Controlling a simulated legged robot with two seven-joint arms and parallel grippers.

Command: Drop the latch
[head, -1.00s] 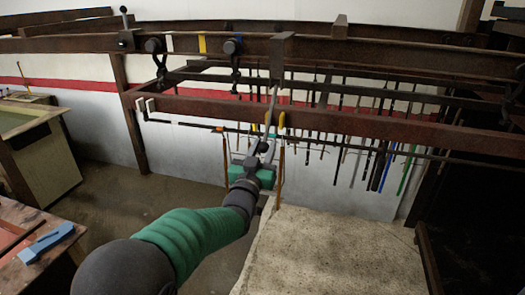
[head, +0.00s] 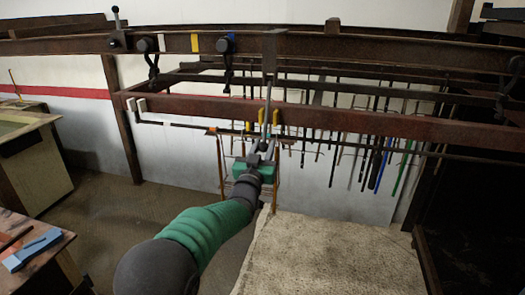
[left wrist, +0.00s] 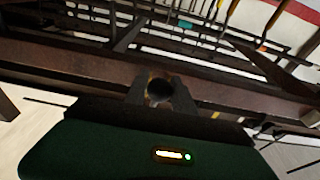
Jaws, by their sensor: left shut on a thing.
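A lever with a dark knob (head: 116,14) stands upright on a black block at the left of the upper rail (head: 370,50); it looks like the latch. My left gripper (head: 262,150) is in front of the lower rusty beam, well right of and below that lever. It is shut on a thin grey rod (head: 267,105), which rises nearly upright toward a bracket (head: 275,43) on the rail. In the left wrist view a dark round end (left wrist: 158,90) shows between the fingers. Whether the rod joins the bracket is unclear. My right gripper is out of view.
Two dark hangers (head: 146,46) (head: 226,45) hang from the rail between lever and bracket. The lower beam (head: 350,122) crosses just behind my gripper. Many rods hang behind it. A pale rough slab (head: 330,255) lies at front right; a table with a blue tool (head: 32,248) is at left.

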